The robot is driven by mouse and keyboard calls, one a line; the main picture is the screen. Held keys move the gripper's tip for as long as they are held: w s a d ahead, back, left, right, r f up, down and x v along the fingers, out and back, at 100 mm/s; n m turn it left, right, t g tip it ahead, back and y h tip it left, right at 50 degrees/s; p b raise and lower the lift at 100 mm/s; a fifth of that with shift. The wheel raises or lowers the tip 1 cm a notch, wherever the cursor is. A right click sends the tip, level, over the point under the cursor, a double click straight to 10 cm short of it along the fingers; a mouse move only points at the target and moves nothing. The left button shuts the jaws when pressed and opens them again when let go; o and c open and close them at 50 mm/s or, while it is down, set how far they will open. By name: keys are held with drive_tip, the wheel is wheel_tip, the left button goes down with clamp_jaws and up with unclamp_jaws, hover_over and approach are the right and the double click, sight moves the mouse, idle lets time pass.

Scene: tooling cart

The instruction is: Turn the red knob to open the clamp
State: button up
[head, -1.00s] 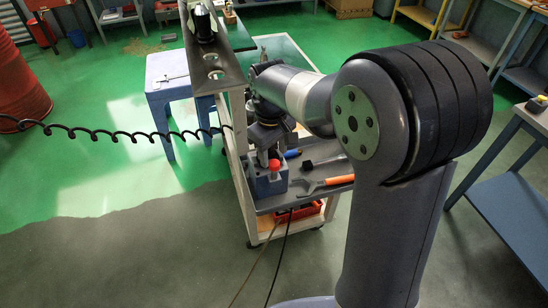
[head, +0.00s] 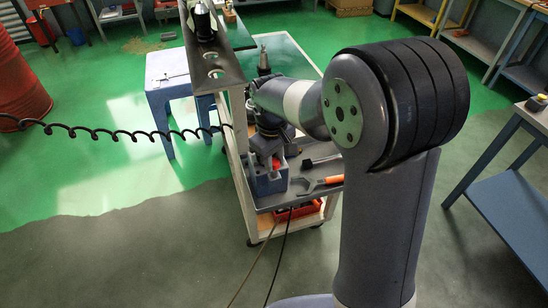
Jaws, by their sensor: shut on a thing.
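The red knob (head: 276,164) sits on top of a small blue-grey clamp block (head: 268,184) at the near end of the cart's grey shelf. Only a small part of the red shows, as my gripper covers the rest. My gripper (head: 271,159) points down from above and is shut on the red knob. The fingertips are small and partly hidden, and I cannot tell the clamp's opening from this view.
A wrench with an orange handle (head: 331,180) and a dark-headed tool (head: 322,161) lie right of the clamp on the shelf. A perforated metal rail (head: 216,72) and a post (head: 239,135) stand close on the left. A coiled black cable (head: 120,133) hangs further left.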

drive_tip(key=shift+c, duration=1.1)
drive_tip(key=shift+m, duration=0.4)
drive_tip(key=m, duration=0.2)
drive_tip(key=shift+m, duration=0.4)
drive_tip(key=m, duration=0.4)
drive_tip(key=shift+w+m, duration=0.1)
drive_tip(key=shift+m, duration=0.2)
drive_tip(key=m, duration=0.4)
drive_tip(key=shift+g, duration=0.3)
drive_tip(key=m, duration=0.4)
drive_tip(key=shift+m, duration=0.5)
